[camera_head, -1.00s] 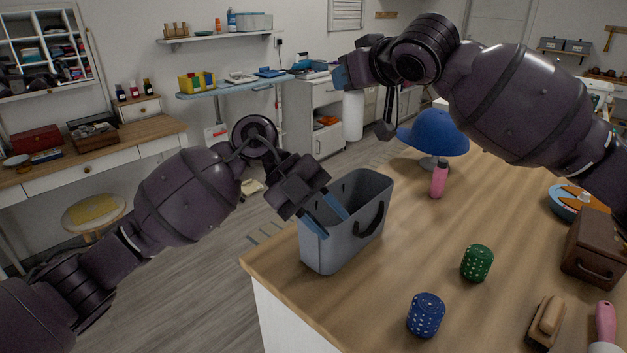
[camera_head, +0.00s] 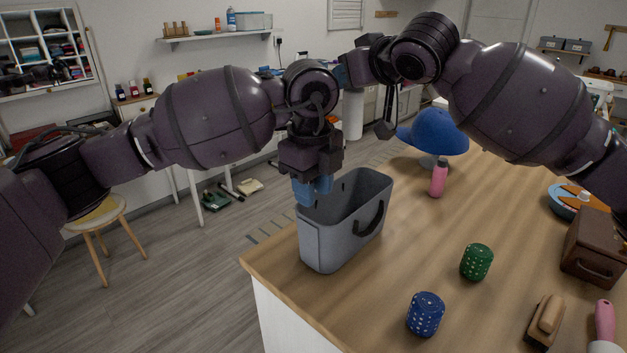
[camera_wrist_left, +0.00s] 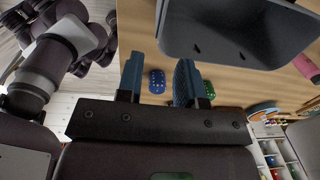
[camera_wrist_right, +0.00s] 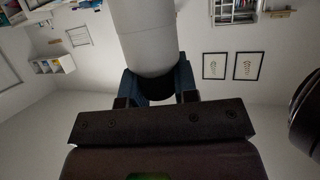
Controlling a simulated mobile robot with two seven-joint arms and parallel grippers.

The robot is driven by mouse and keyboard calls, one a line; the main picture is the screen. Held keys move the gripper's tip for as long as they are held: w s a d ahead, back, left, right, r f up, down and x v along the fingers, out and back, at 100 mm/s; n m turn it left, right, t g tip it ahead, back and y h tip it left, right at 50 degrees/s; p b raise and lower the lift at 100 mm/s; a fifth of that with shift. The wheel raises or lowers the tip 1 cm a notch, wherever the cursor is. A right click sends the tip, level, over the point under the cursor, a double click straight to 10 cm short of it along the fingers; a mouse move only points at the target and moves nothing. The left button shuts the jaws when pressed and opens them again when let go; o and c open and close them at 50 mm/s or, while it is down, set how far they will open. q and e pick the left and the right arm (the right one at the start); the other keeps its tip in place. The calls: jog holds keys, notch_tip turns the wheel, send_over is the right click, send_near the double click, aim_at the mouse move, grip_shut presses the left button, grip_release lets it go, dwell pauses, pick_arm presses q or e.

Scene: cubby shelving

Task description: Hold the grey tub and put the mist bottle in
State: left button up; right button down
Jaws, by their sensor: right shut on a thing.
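The grey tub (camera_head: 345,240) stands upright at the table's left edge, open at the top, with a dark handle on its side. No contents show in the visible part of its inside. The mist bottle (camera_head: 353,116), white with a dark top, hangs in the air beyond the tub. My right gripper (camera_wrist_right: 158,85) is shut on its dark end; the white body (camera_wrist_right: 145,35) fills the upper middle of the right wrist view. My left gripper (camera_head: 313,190) points down at the tub's left rim. In the left wrist view its fingers (camera_wrist_left: 157,82) are apart and empty, and the tub (camera_wrist_left: 235,30) lies beyond them.
On the table are a pink bottle (camera_head: 438,180), a blue cap (camera_head: 435,132) on a stand, green (camera_head: 477,262) and blue (camera_head: 425,314) dotted cylinders, a brush (camera_head: 546,320) and a brown case (camera_head: 596,250). The table middle is clear.

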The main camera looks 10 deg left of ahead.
aim_at(315, 251)
pick_arm(q)
jog(key=f, duration=1)
jog(key=shift+w+d+f, duration=0.2)
jog(key=shift+f, duration=0.15)
jog(key=shift+c, duration=0.5)
grip_shut()
